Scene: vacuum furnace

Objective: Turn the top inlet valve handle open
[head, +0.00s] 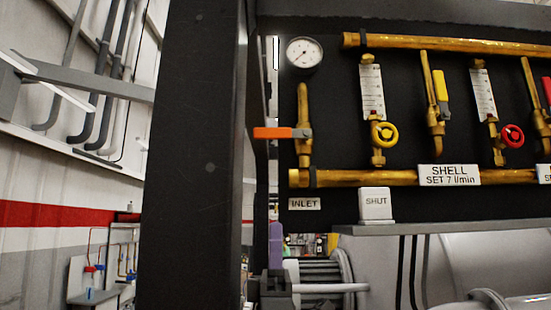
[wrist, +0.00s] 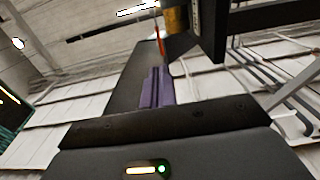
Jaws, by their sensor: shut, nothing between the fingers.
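The inlet valve handle (head: 273,133) is an orange lever on the vertical brass pipe above the INLET label (head: 304,204). It lies level, across the pipe, and points left. My gripper (head: 275,228) has purple fingers, points up and is below the handle in the head view, apart from it in the picture. The fingers (wrist: 155,72) are together and empty in the wrist view. A thin orange strip (wrist: 160,38), likely the handle, shows just beyond the fingertips, beside a brass piece (wrist: 176,18). The depth gap between fingers and handle is hard to tell.
A dark upright post (head: 195,155) stands left of the valve. A round gauge (head: 304,53) sits above it. A white SHUT tag (head: 376,204) stands to the right, below the lower brass pipe (head: 375,178). Flow tubes with yellow and red knobs are farther right.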

